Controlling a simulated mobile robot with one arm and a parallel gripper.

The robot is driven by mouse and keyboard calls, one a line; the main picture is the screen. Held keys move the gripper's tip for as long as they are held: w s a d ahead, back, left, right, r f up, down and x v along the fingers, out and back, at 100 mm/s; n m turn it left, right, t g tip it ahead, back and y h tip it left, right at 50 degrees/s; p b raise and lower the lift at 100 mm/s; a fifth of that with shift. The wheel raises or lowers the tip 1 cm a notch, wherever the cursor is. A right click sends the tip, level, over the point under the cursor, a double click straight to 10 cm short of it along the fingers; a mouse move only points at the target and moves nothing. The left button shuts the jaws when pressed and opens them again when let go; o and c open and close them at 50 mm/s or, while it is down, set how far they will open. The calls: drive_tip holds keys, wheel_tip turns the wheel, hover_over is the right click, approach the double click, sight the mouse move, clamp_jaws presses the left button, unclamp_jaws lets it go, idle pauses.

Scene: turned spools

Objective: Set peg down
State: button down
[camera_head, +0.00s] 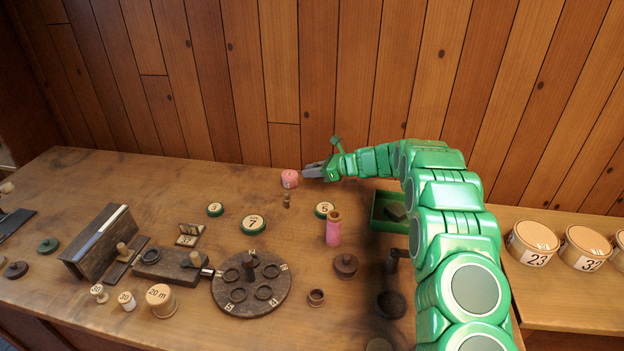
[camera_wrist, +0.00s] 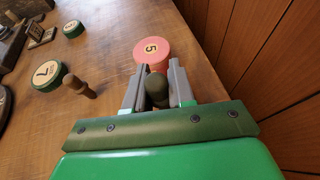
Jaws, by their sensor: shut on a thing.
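My gripper (camera_head: 313,171) is at the back of the bench, near the wooden wall, just right of a pink spool. In the wrist view my gripper (camera_wrist: 158,78) is shut on a dark olive peg (camera_wrist: 157,92), whose rounded top shows between the two fingers. The peg's lower end is hidden, so I cannot tell whether it touches the bench. The pink spool (camera_wrist: 152,50), marked 5 on top, is just beyond the fingertips; it also shows in the head view (camera_head: 289,179). A brown peg (camera_head: 286,201) stands in front of it, seen too in the wrist view (camera_wrist: 80,86).
Green-rimmed discs marked 7 (camera_head: 253,224), 3 (camera_head: 215,209) and 5 (camera_head: 324,209) lie nearby. A taller pink spool (camera_head: 333,230) stands in front. A green tray (camera_head: 377,221) is at right. A round dark rack (camera_head: 228,296) sits front centre. The back left bench is clear.

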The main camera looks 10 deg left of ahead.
sight(313, 186)
drive_tip(key=shift+w+f, duration=0.1)
drive_tip(key=shift+w+a+f, duration=0.1)
drive_tip(key=shift+f, duration=1.55)
drive_tip(key=shift+f, duration=0.15)
drive_tip(key=c, duration=1)
unclamp_jaws()
drive_tip(key=shift+o, duration=0.2)
drive_tip(key=shift+r, duration=0.2)
drive_tip(key=v, duration=1.2)
